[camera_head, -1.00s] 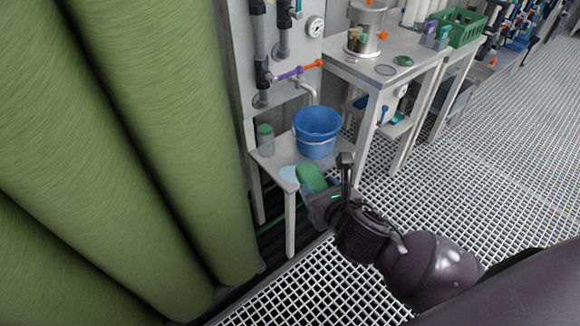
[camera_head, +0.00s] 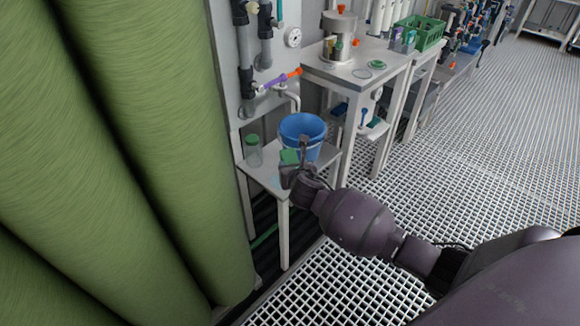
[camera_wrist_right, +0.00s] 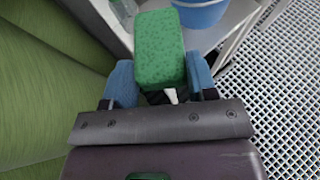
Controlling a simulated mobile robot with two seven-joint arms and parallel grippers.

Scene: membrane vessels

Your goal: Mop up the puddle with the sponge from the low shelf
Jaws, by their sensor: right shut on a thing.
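The green sponge (camera_head: 289,157) is held in my right gripper (camera_head: 296,172) over the small white table (camera_head: 262,174). In the right wrist view the sponge (camera_wrist_right: 160,48) sits between the two blue fingers of my right gripper (camera_wrist_right: 160,88), which is shut on it. I cannot tell whether the sponge touches the table top. Of the puddle, only a faint bluish trace (camera_head: 275,181) shows on the table beside the gripper; the gripper and sponge may hide the rest. My left gripper is not in view.
A blue bucket (camera_head: 302,128) stands on the small table just behind the sponge. A green-lidded jar (camera_head: 254,152) stands at its left. Large green rolls (camera_head: 150,150) fill the left side. A taller bench (camera_head: 350,72) stands behind at right. The grating floor is clear.

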